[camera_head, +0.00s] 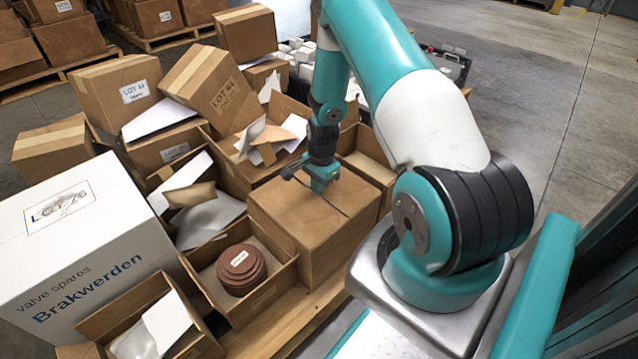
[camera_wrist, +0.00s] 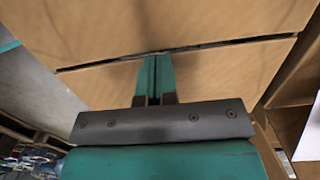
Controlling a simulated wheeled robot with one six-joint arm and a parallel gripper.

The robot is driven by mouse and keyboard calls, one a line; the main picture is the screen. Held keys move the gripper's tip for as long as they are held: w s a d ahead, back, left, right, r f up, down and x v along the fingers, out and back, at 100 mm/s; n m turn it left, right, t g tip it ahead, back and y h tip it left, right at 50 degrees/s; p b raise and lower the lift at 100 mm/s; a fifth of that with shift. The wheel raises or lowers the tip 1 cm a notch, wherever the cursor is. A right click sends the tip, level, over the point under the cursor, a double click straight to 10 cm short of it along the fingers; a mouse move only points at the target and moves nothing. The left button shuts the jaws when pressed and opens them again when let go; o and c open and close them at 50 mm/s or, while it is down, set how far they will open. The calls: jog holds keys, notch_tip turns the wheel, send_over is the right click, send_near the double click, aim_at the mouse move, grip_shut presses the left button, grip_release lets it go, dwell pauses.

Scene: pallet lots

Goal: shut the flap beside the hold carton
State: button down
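A brown carton (camera_head: 312,222) stands in front of my arm in the head view. Its two top flaps lie nearly flat, with a dark narrow gap between them. My gripper (camera_head: 318,187) points down at this top. In the wrist view the flaps (camera_wrist: 190,28) fill the upper part, and the fingertips (camera_wrist: 156,58) are together at the gap, with nothing seen between them. I cannot tell whether they touch the flaps. Labelled cartons, one reading LOT 44 (camera_head: 113,85) and one LOT (camera_head: 222,85), stand behind; no hold mark is readable.
An open carton with reddish-brown discs (camera_head: 240,270) stands at the near left of the flapped carton. A large white Brakwerden box (camera_head: 85,265) stands further left. Open cartons with paper crowd behind. Grey floor (camera_head: 540,90) is clear at the right.

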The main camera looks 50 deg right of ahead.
notch_tip(320, 180, up, 14)
jog(key=p, duration=0.7)
jog(key=shift+s+a, duration=0.15)
